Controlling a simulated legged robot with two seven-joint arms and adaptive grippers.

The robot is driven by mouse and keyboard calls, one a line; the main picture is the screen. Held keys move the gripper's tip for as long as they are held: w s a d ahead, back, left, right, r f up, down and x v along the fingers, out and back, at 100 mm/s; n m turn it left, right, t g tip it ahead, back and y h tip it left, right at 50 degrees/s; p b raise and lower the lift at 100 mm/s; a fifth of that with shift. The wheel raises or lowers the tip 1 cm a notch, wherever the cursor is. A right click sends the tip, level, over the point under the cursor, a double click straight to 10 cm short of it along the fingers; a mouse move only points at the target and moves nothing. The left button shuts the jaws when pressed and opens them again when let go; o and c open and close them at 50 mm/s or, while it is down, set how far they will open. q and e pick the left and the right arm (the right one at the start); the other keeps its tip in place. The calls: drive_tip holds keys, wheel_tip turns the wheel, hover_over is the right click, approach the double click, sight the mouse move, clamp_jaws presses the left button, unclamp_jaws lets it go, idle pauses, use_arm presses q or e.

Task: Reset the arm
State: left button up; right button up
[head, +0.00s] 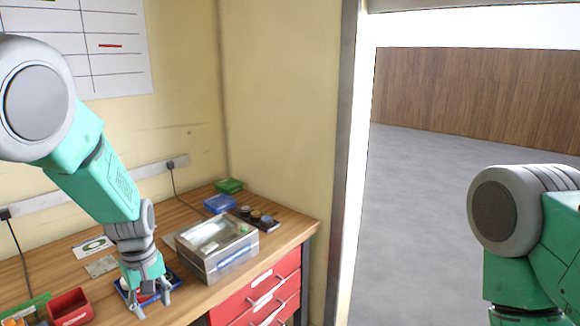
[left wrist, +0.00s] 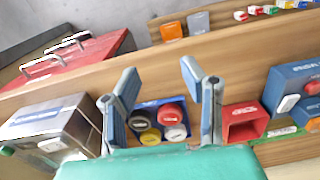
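My left gripper (head: 149,300) hangs fingers-down over the workbench in the head view, at a small blue tray (head: 176,276). In the left wrist view its two fingers (left wrist: 163,88) are spread apart with nothing gripped between them. Beyond the fingertips the blue tray (left wrist: 144,106) holds several round caps: red (left wrist: 171,113), yellow, white and dark. The gripper hides part of the tray in the head view, and I cannot tell its exact height above it. My right arm (head: 525,230) shows at the right edge of the head view; its gripper is out of the picture.
A metal box (head: 232,262) stands right of the gripper, with blue (head: 220,203) and green (head: 229,186) boxes behind it. A red bin (head: 70,308) is to the left. Red drawers (head: 262,296) are below the bench top. A doorway with grey floor (head: 420,190) is open at right.

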use_arm(q)
drive_tip(key=s+a+f+m+y+b, duration=0.1)
drive_tip(key=s+f+m+b, duration=0.15)
drive_tip(key=s+f, duration=0.7)
drive_tip(key=s+a+f+m+b, duration=0.15)
drive_tip(key=s+f+b, duration=0.25)
drive_tip(key=s+f, duration=0.55)
drive_tip(key=s+d+f+m+b, duration=0.2)
drive_tip(key=s+f+m, duration=0.1)
drive_tip(key=s, duration=0.4)
drive_tip(key=s+d+f+m+h+b, duration=0.1)
drive_tip(key=s+d+f+m+b, duration=0.1)
drive_tip(key=s+f, duration=0.4)
drive_tip(key=shift+s+m+t+b, duration=0.3)
drive_tip(key=shift+s+m+t, duration=0.15)
drive_tip(key=shift+s, duration=0.45)
use_arm(e)
wheel_tip(320, 180, down, 11)
drive_tip(key=shift+w+f, duration=0.15)
drive_tip(key=shift+f, duration=0.05)
